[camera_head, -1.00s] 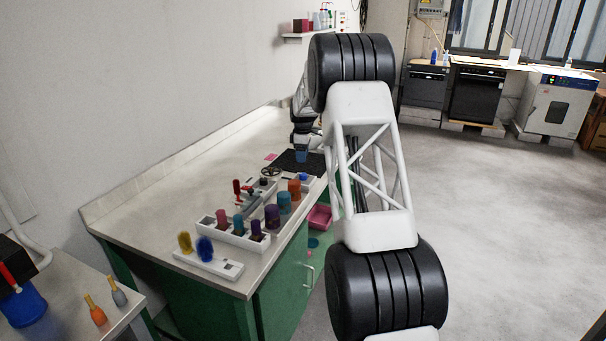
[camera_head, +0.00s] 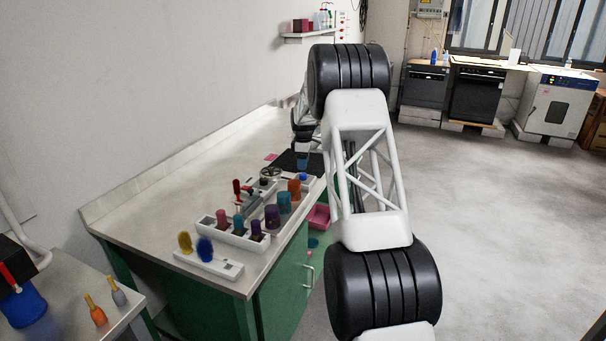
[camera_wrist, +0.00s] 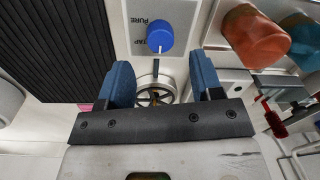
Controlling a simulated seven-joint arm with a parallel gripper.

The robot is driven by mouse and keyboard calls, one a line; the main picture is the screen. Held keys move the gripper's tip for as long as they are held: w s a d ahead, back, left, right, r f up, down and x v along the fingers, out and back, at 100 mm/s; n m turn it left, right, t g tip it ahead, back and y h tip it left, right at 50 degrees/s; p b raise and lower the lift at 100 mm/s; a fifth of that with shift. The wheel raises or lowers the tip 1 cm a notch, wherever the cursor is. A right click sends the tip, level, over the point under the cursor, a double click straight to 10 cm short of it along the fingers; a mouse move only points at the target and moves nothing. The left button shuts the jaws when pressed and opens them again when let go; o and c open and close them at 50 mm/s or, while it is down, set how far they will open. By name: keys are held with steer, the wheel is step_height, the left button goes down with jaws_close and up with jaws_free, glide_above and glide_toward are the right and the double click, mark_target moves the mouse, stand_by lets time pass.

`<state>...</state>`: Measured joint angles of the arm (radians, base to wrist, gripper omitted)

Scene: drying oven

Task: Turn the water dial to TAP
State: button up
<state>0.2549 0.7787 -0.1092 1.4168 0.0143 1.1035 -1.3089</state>
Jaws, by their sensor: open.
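The water dial is a round blue knob (camera_wrist: 160,36) on a light panel (camera_wrist: 145,12) marked PURE and TAP, at the top middle of the wrist view. A pale line shows at the knob's lower edge, near the TAP side; its exact setting is hard to tell. The knob also shows small and blue (camera_head: 303,177) in the head view. My gripper (camera_wrist: 162,72) is open and empty, its two blue fingers apart, with the knob beyond the gap and not between the fingertips. In the head view my gripper (camera_head: 303,163) is above the bench, close behind the knob.
A spoked handwheel (camera_wrist: 155,97) shows between my fingers. A black ribbed mat (camera_wrist: 50,45) lies to the left. Orange (camera_wrist: 255,38) and teal (camera_wrist: 302,40) capped items stand to the right, with a red-handled part (camera_wrist: 273,118) below them. Several coloured items line the bench's front.

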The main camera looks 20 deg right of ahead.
mark_target(303, 174)
steer(key=shift+s+f, duration=0.15)
steer(key=shift+f, duration=2.4)
steer(key=c, duration=0.9)
